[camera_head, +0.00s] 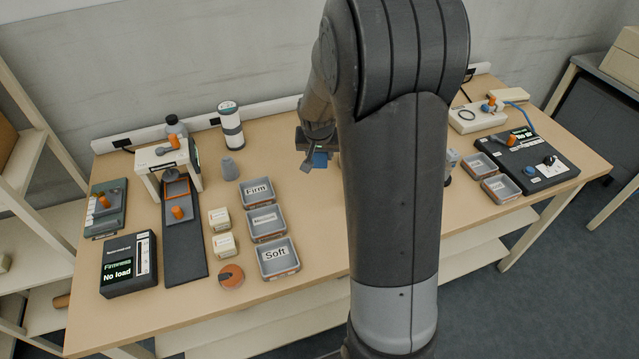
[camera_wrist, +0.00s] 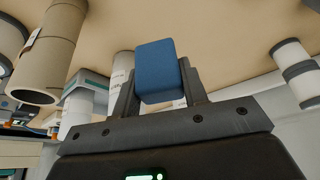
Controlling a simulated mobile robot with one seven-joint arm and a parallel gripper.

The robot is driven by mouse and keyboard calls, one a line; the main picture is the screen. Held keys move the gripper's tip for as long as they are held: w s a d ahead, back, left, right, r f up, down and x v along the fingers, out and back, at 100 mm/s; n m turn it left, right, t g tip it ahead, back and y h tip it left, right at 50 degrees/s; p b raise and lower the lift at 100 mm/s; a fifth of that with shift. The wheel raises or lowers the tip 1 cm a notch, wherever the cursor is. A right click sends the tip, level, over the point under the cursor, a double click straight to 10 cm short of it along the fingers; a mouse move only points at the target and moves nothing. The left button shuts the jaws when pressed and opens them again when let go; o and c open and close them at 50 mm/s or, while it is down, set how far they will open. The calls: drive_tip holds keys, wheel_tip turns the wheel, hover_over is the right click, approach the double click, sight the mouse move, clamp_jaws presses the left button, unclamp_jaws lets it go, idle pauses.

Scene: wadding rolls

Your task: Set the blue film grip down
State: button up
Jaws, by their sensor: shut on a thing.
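The blue film grip (camera_wrist: 158,70) is a rounded blue block, seen close up between the two fingers of my gripper (camera_wrist: 160,95) in the wrist view. My gripper is shut on it. In the head view my gripper (camera_head: 314,150) is over the back middle of the table, left of my arm. The blue film grip (camera_head: 320,160) shows there as a small blue patch at the fingers. Whether it touches the table cannot be told. My arm hides the table's middle right.
The wooden table (camera_head: 340,255) has free room in front of my gripper. Trays, including one marked Soft (camera_head: 279,260), stand to the left. A cardboard tube (camera_wrist: 50,50) and white rolls show near my gripper in the wrist view.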

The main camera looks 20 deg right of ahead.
wheel_tip(320, 180, down, 9)
drive_tip(key=shift+r, duration=0.1)
idle(0.3)
drive_tip(key=o, duration=1)
drive_tip(key=shift+c, duration=0.2)
drive_tip(key=s+a+r+n, duration=0.1)
drive_tip(key=s+a+r, duration=0.2)
drive_tip(key=s+r, duration=0.6)
drive_tip(key=s+a+r+n, duration=0.15)
drive_tip(key=s+r, duration=0.35)
drive_tip(key=r, duration=0.8)
drive_tip(key=s+a+r+n+y, duration=0.1)
drive_tip(key=s+a+r, duration=0.1)
drive_tip(key=s, duration=0.5)
drive_tip(key=s+a+r+n+t, duration=0.1)
drive_tip(key=s+a+r, duration=0.1)
drive_tip(key=s, duration=0.6)
drive_tip(key=shift+a+r+y, duration=0.25)
drive_tip(key=shift+r+y, duration=0.15)
drive_tip(key=shift+r, duration=0.2)
